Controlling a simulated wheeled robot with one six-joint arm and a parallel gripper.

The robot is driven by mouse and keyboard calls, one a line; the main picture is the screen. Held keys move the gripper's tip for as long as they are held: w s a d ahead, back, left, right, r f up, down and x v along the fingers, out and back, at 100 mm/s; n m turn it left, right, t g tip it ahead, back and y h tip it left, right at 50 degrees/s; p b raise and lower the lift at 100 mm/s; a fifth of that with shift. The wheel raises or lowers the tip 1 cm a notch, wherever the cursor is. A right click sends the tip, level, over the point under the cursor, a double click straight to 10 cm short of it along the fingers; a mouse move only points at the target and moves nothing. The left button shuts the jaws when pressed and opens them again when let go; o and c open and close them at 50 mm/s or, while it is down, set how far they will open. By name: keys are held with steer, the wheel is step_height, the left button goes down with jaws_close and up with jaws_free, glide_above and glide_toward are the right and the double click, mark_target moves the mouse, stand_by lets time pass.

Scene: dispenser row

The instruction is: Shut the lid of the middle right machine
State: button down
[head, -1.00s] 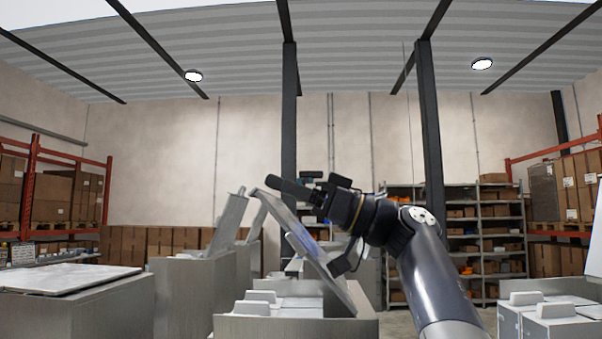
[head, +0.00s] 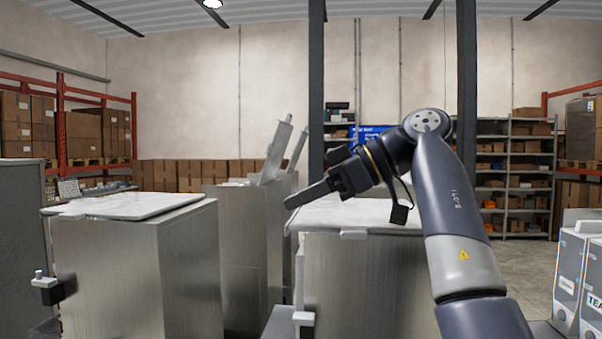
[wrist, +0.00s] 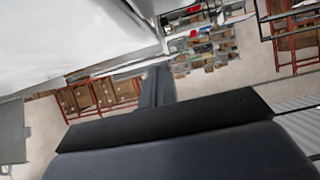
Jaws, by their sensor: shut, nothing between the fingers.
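The middle right machine (head: 365,285) is a brushed-metal box in front of me. Its pale lid (head: 385,218) lies flat, or very nearly flat, across the top; a small gap at the rim cannot be ruled out. My gripper (head: 291,202) is shut and empty. Its tip points left, just above the lid's left corner; whether it touches cannot be told. My forearm and wrist hide part of the lid's right side. In the wrist view a large pale surface, probably the lid (wrist: 70,40), fills the upper left, beside my dark gripper (wrist: 158,90).
Another metal machine with a flat lid (head: 130,205) stands at left. Behind, a machine with a raised, tilted lid (head: 277,150) stands between them. At right are white dispensers (head: 572,275). Open floor (head: 525,270) shows at the right, before the shelves (head: 515,175).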

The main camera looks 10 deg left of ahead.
steer(key=shift+a+f+h, duration=0.15)
steer(key=shift+f+h, duration=0.35)
steer(key=shift+f, duration=0.5)
steer(key=shift+r, duration=0.15)
